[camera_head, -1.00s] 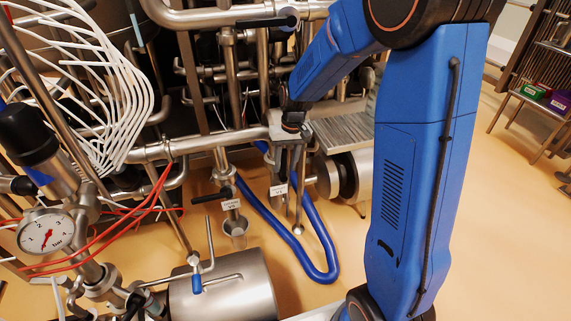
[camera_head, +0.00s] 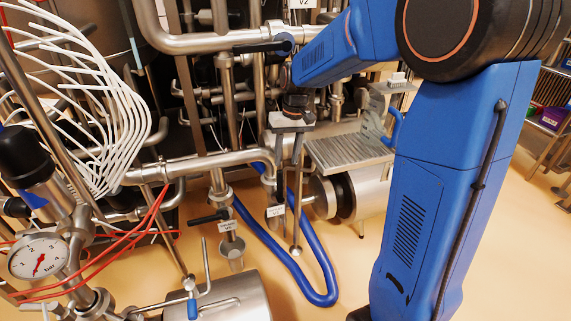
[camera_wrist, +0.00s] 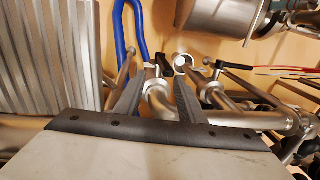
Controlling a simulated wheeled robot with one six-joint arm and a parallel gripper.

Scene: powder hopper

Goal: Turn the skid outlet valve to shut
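Two labelled small valves hang on vertical pipes below the skid. The left one has a black lever (camera_head: 208,217) pointing left and a tag (camera_head: 228,226); the right one has a tag (camera_head: 275,211). The tag text is too small to read, so I cannot tell which is the skid outlet valve. My gripper (camera_head: 288,172) points down close to the right one. In the wrist view my gripper (camera_wrist: 160,82) is open, with a steel pipe and a black lever (camera_wrist: 164,64) showing between and beyond the fingers. The left valve's lever (camera_wrist: 235,66) lies further right there. Contact is not visible.
A larger black-handled valve (camera_head: 264,46) sits above, near a V2 sign (camera_head: 304,3). A blue hose (camera_head: 315,270) loops on the floor. A pump motor (camera_head: 350,190), a ribbed plate (camera_head: 348,150), a pressure gauge (camera_head: 38,258) and a steel cylinder (camera_head: 232,298) crowd around.

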